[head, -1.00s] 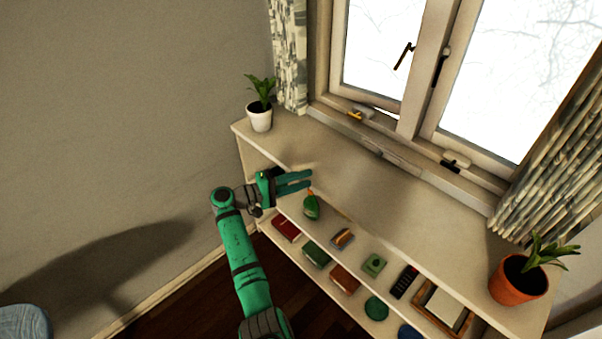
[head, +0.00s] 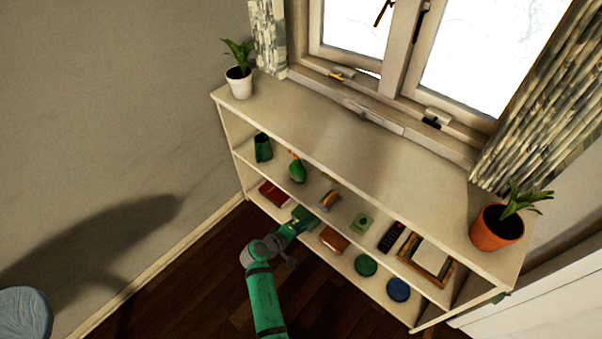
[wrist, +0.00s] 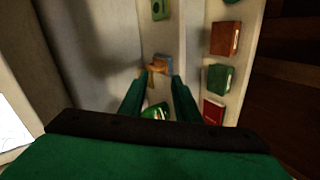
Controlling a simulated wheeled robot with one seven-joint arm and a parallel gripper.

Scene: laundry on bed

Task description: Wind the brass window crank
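The brass window crank (head: 341,74) is small and sits on the sill at the foot of the left window pane (head: 352,28) in the head view. A dark crank (head: 434,120) on a pale base sits under the right pane. My gripper (head: 298,229) is low in front of the shelf unit, well below and away from the brass crank. In the wrist view my gripper's two green fingers (wrist: 159,88) stand apart with nothing held between them. The wrist view shows shelf items beyond the fingers and no crank.
The shelf unit (head: 330,135) stands under the window, its top mostly bare. A white-potted plant (head: 239,84) stands at its left end and a terracotta-potted plant (head: 497,228) at its right. A green spray bottle (head: 297,170), books and other items fill the shelves. A patterned curtain (head: 540,90) hangs right.

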